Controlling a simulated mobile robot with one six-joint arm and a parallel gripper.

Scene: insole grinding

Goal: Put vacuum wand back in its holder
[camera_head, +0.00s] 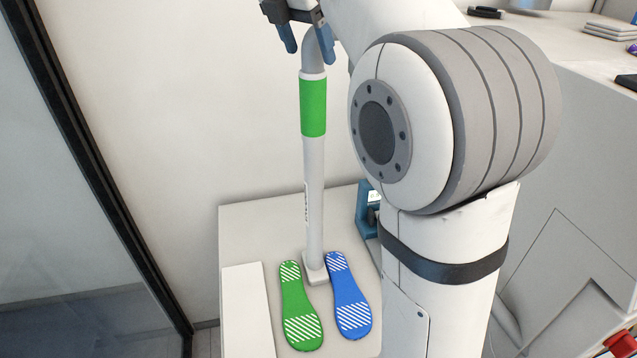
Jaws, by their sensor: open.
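The vacuum wand (314,170) is a pale grey tube with a green band and a bent grey top. It stands nearly upright. Its lower end meets a small pale block (317,276) on the white table; I cannot tell whether this block is its foot or its holder. My gripper (307,42) is at the top edge of the picture, with its blue fingers apart and pointing down. The bent top of the wand shows between and just below the fingers. I cannot tell whether either finger touches it.
A green insole (299,307) and a blue insole (349,297) lie on the table (240,225) on either side of the block. A white slab (246,310) lies at left. A blue device (366,209) stands at the back, partly hidden by my arm. A dark-framed glass panel (100,170) is at left.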

